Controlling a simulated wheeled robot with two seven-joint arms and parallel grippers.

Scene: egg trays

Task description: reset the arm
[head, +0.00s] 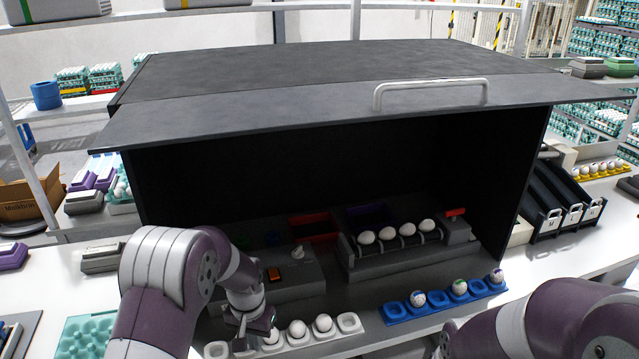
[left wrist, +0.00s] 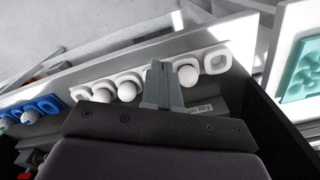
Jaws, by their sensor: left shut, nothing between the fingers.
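My left gripper (head: 243,338) is low at the front of the dark box, beside the white egg tray (head: 347,321). In the left wrist view its grey fingers (left wrist: 160,85) are together, with nothing between them, and they cover part of the white tray's row (left wrist: 217,60). White eggs (head: 297,329) sit in the middle cups of that tray, and its end cups are empty. My left arm (head: 165,285) reaches in from the left. My right arm (head: 560,320) shows at the lower right, and its gripper is out of the picture.
The dark box (head: 300,75) stands open, its handled flap (head: 250,115) raised. A blue tray (head: 395,312) with marked eggs lies to the right. A teal tray (head: 85,340) is at left.

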